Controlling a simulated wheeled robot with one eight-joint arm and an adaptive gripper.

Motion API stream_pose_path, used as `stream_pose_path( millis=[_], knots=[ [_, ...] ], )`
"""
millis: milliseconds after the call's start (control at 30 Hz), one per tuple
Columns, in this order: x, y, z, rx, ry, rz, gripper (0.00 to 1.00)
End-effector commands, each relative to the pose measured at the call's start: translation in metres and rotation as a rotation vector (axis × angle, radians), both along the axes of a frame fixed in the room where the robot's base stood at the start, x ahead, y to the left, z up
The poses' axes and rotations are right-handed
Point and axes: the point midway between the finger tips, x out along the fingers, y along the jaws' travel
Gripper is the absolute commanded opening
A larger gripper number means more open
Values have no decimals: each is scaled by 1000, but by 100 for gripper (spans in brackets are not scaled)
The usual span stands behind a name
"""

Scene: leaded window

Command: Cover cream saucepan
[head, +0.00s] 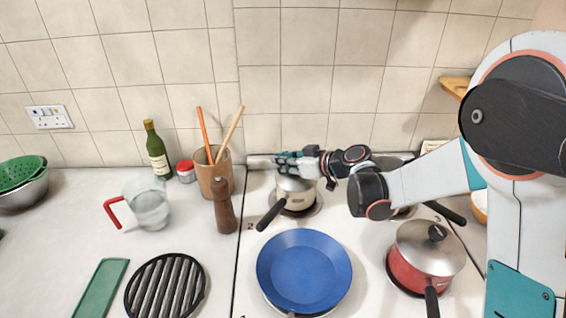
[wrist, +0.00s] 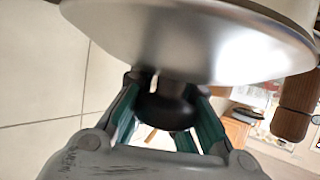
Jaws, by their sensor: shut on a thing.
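The cream saucepan (head: 298,201) stands on the back left burner, its dark handle toward the front left. My gripper (head: 286,164) is over it, reaching in from the right. In the wrist view my gripper (wrist: 168,112) is shut on the black knob of a silver lid (wrist: 190,45). The lid lies at the saucepan's top, with a piece of cream surface (wrist: 285,10) showing past its rim. I cannot tell whether the lid rests fully on the saucepan or is slightly above it; the fingers and arm hide part of this in the head view.
A blue frying pan (head: 304,270) and a lidded red saucepan (head: 426,262) stand on the front burners. A pepper mill (head: 225,208) and a utensil crock (head: 208,178) stand close to the left. Another pan is partly hidden behind my arm. The tiled wall is close behind.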

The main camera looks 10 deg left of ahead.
Motion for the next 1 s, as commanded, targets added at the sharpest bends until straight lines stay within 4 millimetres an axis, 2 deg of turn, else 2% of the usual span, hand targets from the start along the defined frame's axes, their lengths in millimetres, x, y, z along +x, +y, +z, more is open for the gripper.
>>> stream_pose_path(
  millis=[167, 200, 300, 533, 600, 700, 1000],
  knots=[
    [0, 0, 0, 0, 0, 0, 0],
    [0, 0, 0, 0, 0, 0, 21],
    [0, 0, 0, 0, 0, 0, 40],
    [0, 0, 0, 0, 0, 0, 40],
    [0, 0, 0, 0, 0, 0, 53],
    [0, 0, 0, 0, 0, 0, 65],
    [0, 0, 0, 0, 0, 0, 65]
  ],
)
